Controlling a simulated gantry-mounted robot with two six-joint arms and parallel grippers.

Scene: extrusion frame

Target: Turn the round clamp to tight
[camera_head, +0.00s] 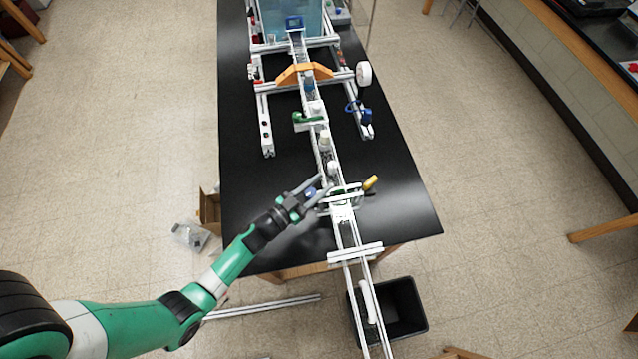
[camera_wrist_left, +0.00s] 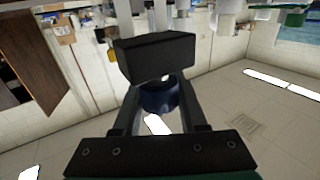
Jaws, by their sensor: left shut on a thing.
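The round clamp appears as a small dark blue round knob (camera_head: 310,191) at the left side of the long white rail, near the table's front part. My left gripper (camera_head: 316,187) reaches it from the lower left, with its fingers on both sides of it. In the left wrist view the dark blue round part (camera_wrist_left: 160,98) sits between the two fingers of my left gripper (camera_wrist_left: 157,88). The gripper is shut on it. The dark finger ends hide part of the knob, and its angle cannot be read. My right gripper is in neither view.
Beside the knob, a yellow-tipped handle (camera_head: 370,183) sticks out right of the rail (camera_head: 325,150). A green piece (camera_head: 308,122), an orange bracket (camera_head: 304,73) and a blue part (camera_head: 366,117) are farther back. A black bin (camera_head: 402,308) stands below the front edge. The black tabletop (camera_head: 400,200) is clear at right.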

